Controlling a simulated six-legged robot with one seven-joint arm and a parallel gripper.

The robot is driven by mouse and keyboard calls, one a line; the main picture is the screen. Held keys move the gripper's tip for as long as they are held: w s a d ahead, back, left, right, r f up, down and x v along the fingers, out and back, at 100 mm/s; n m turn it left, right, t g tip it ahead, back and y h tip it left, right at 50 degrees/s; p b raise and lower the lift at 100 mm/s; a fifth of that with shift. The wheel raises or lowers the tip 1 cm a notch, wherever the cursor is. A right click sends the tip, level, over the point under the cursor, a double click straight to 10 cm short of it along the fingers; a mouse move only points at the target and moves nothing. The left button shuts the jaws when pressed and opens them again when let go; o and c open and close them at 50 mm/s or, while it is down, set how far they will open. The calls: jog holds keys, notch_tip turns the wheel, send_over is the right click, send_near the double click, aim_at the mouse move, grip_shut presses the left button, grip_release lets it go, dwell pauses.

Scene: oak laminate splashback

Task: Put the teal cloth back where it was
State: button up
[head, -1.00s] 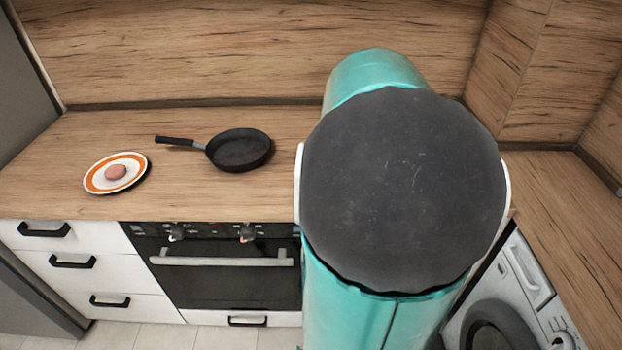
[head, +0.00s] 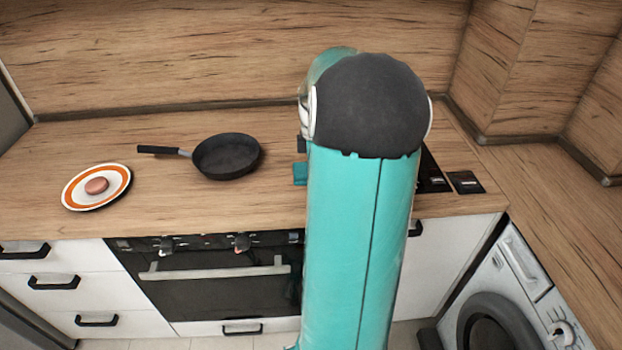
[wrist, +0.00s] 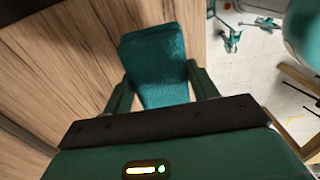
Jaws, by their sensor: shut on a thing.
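The teal cloth (wrist: 157,62) is between the two fingers of my gripper (wrist: 160,80) in the wrist view, and the gripper is shut on it. The cloth sticks out past the fingertips, with the wood-grain counter beside it on the left. In the head view a small teal patch, seemingly the cloth (head: 300,174), shows at the left edge of my arm over the counter. My arm hides most of the gripper there. I cannot tell whether the cloth touches the counter.
On the wooden counter (head: 90,140) lie a black frying pan (head: 226,158) and an orange-rimmed plate (head: 123,176) with a round pinkish item (head: 97,185). A dark square item (head: 466,182) lies right of my arm. The oven (head: 215,280) and washing machine (head: 500,290) stand below.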

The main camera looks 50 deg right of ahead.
jog(key=f, duration=0.1)
jog(key=w+d+f, duration=0.1)
jog(key=w+f, duration=0.1)
jog(key=shift+w+d+f, duration=0.15)
jog(key=shift+d+f, duration=0.05)
jog(key=shift+d, duration=0.15)
jog(key=shift+f, duration=1.45)
jog(key=shift+f, duration=0.2)
jog(key=o, duration=1)
jog(key=shift+o, duration=0.2)
notch_tip(320, 180, up, 12)
jog(key=shift+r, duration=0.2)
